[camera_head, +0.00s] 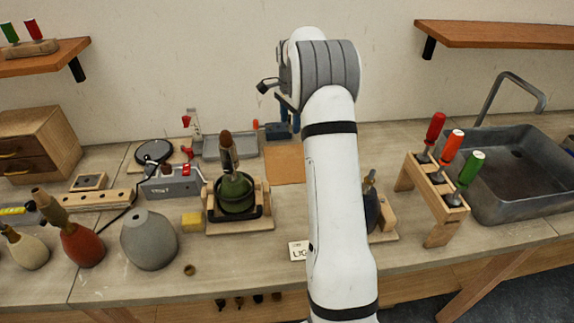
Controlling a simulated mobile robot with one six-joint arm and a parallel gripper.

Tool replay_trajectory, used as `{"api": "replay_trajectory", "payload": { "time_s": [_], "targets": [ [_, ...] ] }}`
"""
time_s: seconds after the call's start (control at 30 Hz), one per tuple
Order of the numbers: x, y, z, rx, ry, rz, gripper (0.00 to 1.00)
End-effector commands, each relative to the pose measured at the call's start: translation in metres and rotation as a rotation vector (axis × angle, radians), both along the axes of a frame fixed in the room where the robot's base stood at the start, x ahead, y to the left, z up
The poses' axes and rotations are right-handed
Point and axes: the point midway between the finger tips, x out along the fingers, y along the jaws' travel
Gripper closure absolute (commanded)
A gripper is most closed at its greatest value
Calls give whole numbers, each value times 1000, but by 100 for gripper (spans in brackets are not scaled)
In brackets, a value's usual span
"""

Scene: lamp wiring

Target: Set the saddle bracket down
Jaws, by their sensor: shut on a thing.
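My gripper (287,97) is mostly hidden behind the grey-ringed wrist of my white arm, raised above the back of the bench; only dark parts show at the wrist's left. It is shut on a small dark piece (267,86) that sticks out to the left, in the air in front of the wall. The piece appears to be the saddle bracket, but its shape is too small to make out. The fingertips cannot be seen clearly.
Below are a grey tray (228,147), a tan board (284,167) and a blue tool (279,131). A green lamp body (234,192) sits in a wooden cradle. A screwdriver rack (438,197) and sink (510,205) stand right. My arm hides part of the bench.

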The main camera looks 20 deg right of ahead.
Motion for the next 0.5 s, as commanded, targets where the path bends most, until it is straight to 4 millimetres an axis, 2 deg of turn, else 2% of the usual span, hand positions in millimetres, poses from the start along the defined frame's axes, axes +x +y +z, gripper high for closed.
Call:
{"api": "replay_trajectory", "payload": {
  "time_s": [0.03, 0.2, 0.5],
  "targets": [
    [0, 0, -14, -1, 1, -1, 73],
    [0, -1, -36, -3, 2, -2, 73],
    [-1, -1, -63, -5, 5, -1, 73]
  ]
}}
